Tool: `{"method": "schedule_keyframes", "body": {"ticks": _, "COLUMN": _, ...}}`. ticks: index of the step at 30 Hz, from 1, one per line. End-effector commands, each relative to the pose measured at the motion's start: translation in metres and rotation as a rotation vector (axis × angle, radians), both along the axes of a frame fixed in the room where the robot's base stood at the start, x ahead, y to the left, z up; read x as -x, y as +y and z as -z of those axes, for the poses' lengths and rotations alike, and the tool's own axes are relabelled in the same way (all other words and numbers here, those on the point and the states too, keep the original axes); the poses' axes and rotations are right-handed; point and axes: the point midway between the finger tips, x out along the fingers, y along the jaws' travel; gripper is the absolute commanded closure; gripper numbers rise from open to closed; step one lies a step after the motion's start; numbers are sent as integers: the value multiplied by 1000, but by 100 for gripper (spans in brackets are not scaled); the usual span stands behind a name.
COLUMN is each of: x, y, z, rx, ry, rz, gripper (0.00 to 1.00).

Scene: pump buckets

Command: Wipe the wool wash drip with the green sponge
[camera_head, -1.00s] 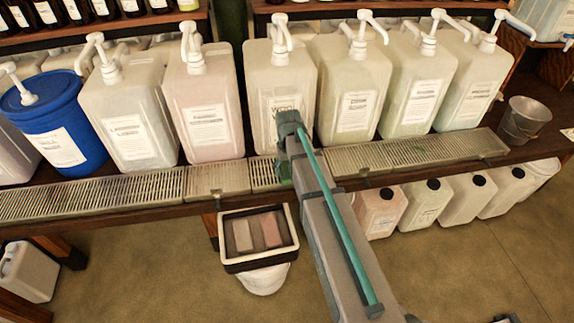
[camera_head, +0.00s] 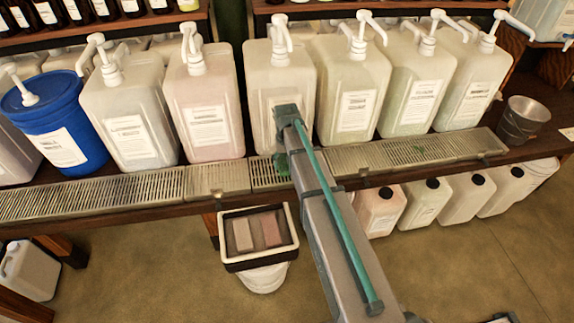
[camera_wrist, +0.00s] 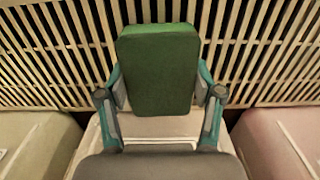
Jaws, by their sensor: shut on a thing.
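My gripper (camera_wrist: 160,92) is shut on the green sponge (camera_wrist: 158,62), with a finger on each side of it in the wrist view. In the head view a bit of the sponge (camera_head: 281,163) shows beside my arm, over the slatted drip tray (camera_head: 262,180) and in front of a white pump jug (camera_head: 262,85). My arm hides part of that jug's label. The sponge looks at or just above the slats; I cannot tell if it touches.
A pinkish jug (camera_head: 205,100) stands left of the white jug and a greenish jug (camera_head: 352,90) right of it, close behind the tray. A box with blocks (camera_head: 231,259) sits below the shelf edge. A metal bucket (camera_head: 521,122) stands at the right.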

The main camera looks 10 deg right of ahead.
Motion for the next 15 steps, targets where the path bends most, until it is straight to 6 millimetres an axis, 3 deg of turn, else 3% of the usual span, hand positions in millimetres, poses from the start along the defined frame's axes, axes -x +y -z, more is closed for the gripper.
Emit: {"method": "schedule_keyframes", "body": {"ticks": 15, "x": -36, "y": -1, "z": 3, "rx": 0, "ry": 0, "rz": 0, "gripper": 55}}
